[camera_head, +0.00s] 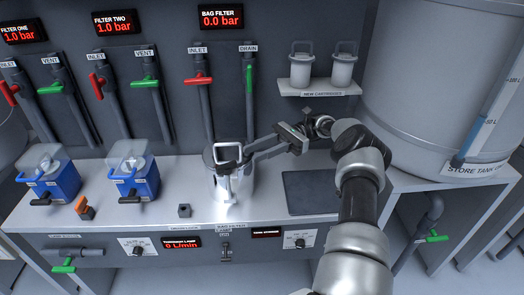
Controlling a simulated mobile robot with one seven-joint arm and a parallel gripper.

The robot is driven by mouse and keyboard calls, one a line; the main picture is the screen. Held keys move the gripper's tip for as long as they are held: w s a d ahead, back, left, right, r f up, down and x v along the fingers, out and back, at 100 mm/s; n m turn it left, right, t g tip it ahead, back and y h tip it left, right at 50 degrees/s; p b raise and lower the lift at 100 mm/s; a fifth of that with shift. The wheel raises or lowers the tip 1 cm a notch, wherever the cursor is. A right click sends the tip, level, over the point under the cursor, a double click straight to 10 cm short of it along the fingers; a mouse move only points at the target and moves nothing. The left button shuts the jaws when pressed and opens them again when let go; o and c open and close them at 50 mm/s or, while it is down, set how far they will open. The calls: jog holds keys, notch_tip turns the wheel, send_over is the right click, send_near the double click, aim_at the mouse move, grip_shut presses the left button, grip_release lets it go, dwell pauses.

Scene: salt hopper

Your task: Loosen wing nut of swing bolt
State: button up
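The bag filter housing (233,187) is a shiny metal pot on the bench, below the "BAG FILTER" display. Its lid has a pale square handle (228,152) on top. A small upright metal piece at the front of the pot may be the swing bolt (226,186); its wing nut is too small to make out. My gripper (251,153) reaches in from the right, at the right rim of the pot near lid height. Its two fingers look apart with nothing visible between them. I cannot tell whether a fingertip touches the pot.
Blue filter units (138,179) stand left on the bench, near an orange-and-dark block (84,207). A dark mat (312,192) lies right of the pot. Red-handled inlet (199,81) and green-handled drain (249,79) pipes rise behind. A cartridge shelf (318,88) and large tank (437,90) stand right.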

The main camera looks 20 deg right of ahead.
jog(key=shift+v, duration=0.8)
jog(key=shift+s, duration=0.1)
